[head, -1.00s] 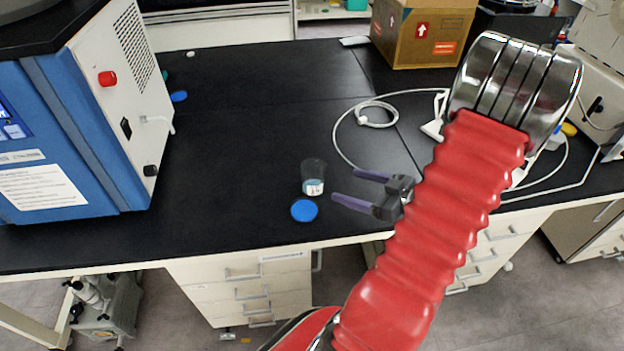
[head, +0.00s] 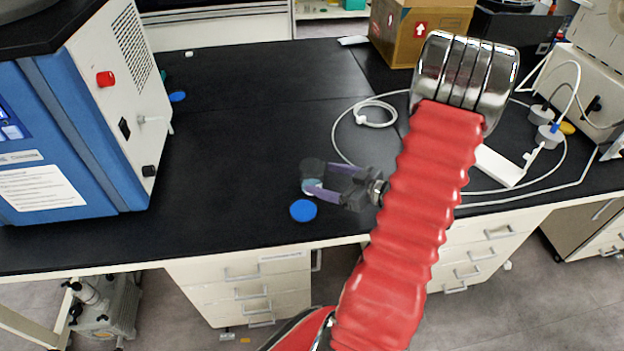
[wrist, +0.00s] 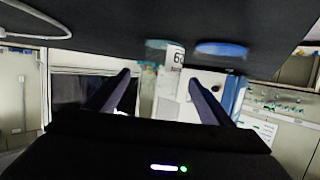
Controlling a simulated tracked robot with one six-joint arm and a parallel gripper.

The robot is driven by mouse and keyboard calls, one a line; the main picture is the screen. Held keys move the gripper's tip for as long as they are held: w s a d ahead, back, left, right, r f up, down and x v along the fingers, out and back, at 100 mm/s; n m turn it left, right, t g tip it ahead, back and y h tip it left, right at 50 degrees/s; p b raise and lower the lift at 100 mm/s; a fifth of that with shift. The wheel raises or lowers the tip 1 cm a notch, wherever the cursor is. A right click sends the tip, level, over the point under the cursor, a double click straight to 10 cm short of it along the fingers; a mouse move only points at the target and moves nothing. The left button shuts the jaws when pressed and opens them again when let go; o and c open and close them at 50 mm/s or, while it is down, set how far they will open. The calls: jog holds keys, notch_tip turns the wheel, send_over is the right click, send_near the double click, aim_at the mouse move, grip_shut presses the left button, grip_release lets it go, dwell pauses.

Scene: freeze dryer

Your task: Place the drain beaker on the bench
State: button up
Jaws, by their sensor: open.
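The drain beaker (head: 311,171), a small clear cup with a white label and bluish contents low inside, stands upright on the black bench (head: 240,130). My gripper (head: 321,179) is open, coming from the right, with its purple fingers at either side of the beaker and partly covering it. In the wrist view, which is upside down, the labelled beaker (wrist: 163,62) shows between the two dark fingers (wrist: 160,79), against the bench (wrist: 110,25). I cannot tell whether either finger touches it.
A blue disc (head: 303,210) lies just in front of the beaker, near the bench's front edge. A blue and white machine (head: 85,130) stands at left. A white cable (head: 345,145) loops behind the gripper. A cardboard box (head: 425,30) is at back right. Bench left of the beaker is clear.

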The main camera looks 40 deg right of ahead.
jog(key=shift+x, duration=2.55)
jog(key=shift+c, duration=0.5)
jog(key=c, duration=1.2)
jog(key=shift+r, duration=5)
